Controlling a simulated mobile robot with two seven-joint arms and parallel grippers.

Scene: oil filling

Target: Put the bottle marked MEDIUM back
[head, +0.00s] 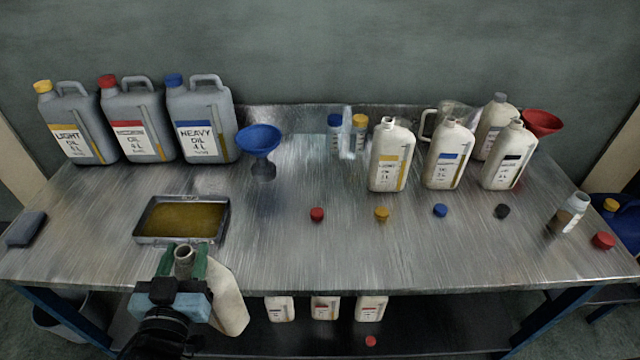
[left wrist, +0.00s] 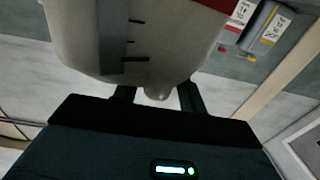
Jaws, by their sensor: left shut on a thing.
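My left gripper (head: 186,274) is shut on a cream oil bottle (head: 231,299) with an uncapped neck, held in front of the table's front edge, near the oil tray. The bottle is tilted, and its label is turned away in the head view. In the left wrist view the bottle (left wrist: 135,40) fills the top, with level marks and a bit of red at its edge; no word on it can be read. A red cap (head: 317,214) lies on the table, left of a yellow cap (head: 381,214). My right gripper is not in view.
Grey cans (head: 135,125) stand back left, beside a blue funnel (head: 258,140). A metal tray of oil (head: 140,238) lies at front left. Uncapped cream bottles (head: 391,155) stand back right near a red funnel (head: 541,122). The table's front middle (head: 340,255) is clear.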

